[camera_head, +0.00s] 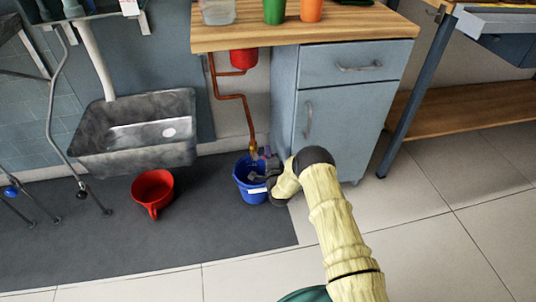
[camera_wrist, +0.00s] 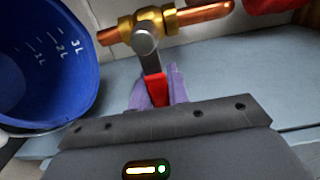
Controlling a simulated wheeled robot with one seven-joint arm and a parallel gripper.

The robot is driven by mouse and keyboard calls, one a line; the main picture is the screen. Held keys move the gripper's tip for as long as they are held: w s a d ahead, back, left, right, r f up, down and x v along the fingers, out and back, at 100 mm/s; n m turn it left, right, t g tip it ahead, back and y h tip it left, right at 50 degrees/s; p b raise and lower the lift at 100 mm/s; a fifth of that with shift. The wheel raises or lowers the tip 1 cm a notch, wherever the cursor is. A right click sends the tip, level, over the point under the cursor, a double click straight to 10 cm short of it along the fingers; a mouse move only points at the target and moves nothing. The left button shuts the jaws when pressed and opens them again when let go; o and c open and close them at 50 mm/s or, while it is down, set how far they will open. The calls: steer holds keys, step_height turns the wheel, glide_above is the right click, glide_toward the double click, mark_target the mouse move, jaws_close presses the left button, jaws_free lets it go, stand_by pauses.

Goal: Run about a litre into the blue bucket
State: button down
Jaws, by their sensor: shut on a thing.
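The blue bucket (camera_head: 249,191) stands upright on the dark mat below a copper pipe end. In the wrist view the bucket (camera_wrist: 45,60) is at the left, with 1 L, 2 L and 3 L marks inside; its bottom is out of frame and I see no water in the part shown. In the head view my wrist partly hides the valve and bucket.
A red jug (camera_head: 152,189) stands on the mat left of the bucket, below a grey metal sink (camera_head: 135,140). A blue-grey cabinet (camera_head: 340,120) under the wooden worktop (camera_head: 300,31) stands close to the right. The tiled floor in front is clear.

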steer(key=shift+f+m, duration=0.2)
steer(key=shift+m, duration=0.1)
steer(key=shift+s+a+f+m+b, duration=0.15)
steer(key=shift+f+m+b, duration=0.35)
steer(key=shift+m, duration=0.65)
steer(key=shift+a+f+m+b, duration=0.2)
steer(key=shift+f+m+b, duration=0.35)
steer(key=shift+m, duration=0.65)
steer(key=shift+s+a+f+m+b, duration=0.15)
steer(key=shift+f+m+b, duration=0.35)
steer(key=shift+m, duration=0.65)
steer(key=shift+w, duration=0.1)
steer(key=c, duration=1.3)
jaws_free()
steer(key=shift+r, duration=0.1)
steer(key=shift+c, duration=0.2)
